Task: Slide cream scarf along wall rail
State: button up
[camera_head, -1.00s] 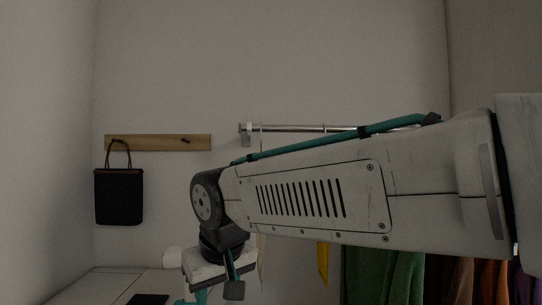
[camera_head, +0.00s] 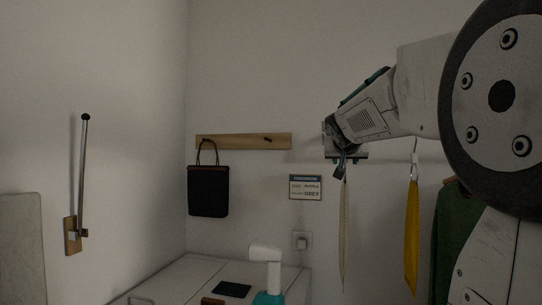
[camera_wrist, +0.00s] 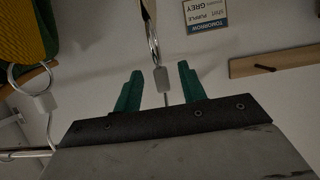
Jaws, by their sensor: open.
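The cream scarf (camera_head: 344,235) hangs as a narrow strip just below my gripper (camera_head: 345,163) in the head view. In the wrist view my gripper (camera_wrist: 159,70) has its two teal fingers apart. The scarf's metal ring (camera_wrist: 153,48) and small grey tag (camera_wrist: 161,78) show between the fingers, with a thin stem running toward the palm. I cannot tell whether a finger touches them. The wall rail (camera_wrist: 25,154) shows at the lower left of the wrist view; my arm hides most of it in the head view.
A yellow scarf (camera_head: 411,240) on its own ring and a green garment (camera_head: 453,240) hang to the right. A black bag (camera_head: 208,190) hangs from a wooden peg board (camera_head: 243,141). A small sign (camera_head: 305,187) is on the wall. A white cabinet top (camera_head: 190,275) stands below.

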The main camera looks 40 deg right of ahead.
aim_at(345, 162)
jog(key=shift+x, duration=1.6)
grip_shut()
jog(key=s+d, duration=0.8)
jog(key=s, duration=0.1)
jog(key=shift+s, duration=0.15)
jog(key=shift+f, duration=0.1)
grip_release()
